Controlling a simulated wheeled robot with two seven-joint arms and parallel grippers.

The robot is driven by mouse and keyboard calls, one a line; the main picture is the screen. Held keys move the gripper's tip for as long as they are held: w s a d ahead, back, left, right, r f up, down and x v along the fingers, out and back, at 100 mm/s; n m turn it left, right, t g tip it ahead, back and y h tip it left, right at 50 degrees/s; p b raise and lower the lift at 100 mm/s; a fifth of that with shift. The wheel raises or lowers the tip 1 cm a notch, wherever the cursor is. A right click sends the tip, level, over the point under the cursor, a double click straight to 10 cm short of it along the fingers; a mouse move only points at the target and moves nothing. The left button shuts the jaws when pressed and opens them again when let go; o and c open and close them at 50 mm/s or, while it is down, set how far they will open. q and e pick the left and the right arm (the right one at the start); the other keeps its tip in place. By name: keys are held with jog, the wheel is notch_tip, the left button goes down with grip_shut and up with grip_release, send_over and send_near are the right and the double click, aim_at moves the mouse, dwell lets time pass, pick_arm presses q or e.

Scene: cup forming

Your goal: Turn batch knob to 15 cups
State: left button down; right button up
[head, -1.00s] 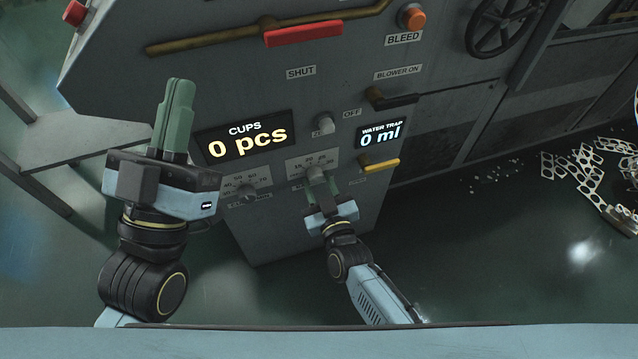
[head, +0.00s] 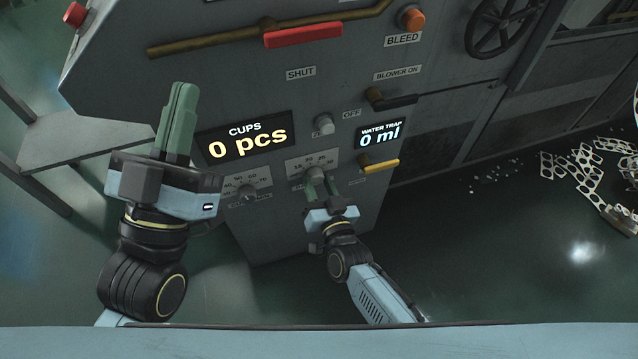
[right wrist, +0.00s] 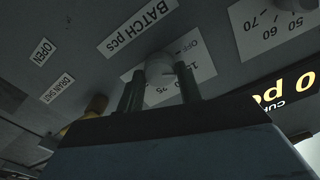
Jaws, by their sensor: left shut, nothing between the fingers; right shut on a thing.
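The batch knob (head: 314,173) is a small grey knob on the lower panel, in front of a white dial plate (head: 313,161) with printed numbers. In the right wrist view the knob (right wrist: 160,66) sits between my fingertips, under the label BATCH pcs. My right gripper (head: 322,186) is shut on it; its fingers also show in the right wrist view (right wrist: 159,85). The fingers hide part of the dial, and I cannot tell which number the knob points to. My left gripper (head: 178,115) is shut and empty, pointing up, left of the CUPS display (head: 246,138), which reads 0 pcs.
Another dial knob (head: 248,194) is to the left of the batch knob. A grey knob (head: 324,124) is above, by OFF. A yellow lever (head: 380,165) and the WATER TRAP display (head: 381,135), reading 0 ml, are to the right. A red handle (head: 303,35) is higher up.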

jog(key=shift+m, duration=0.8)
jog(key=o, duration=1)
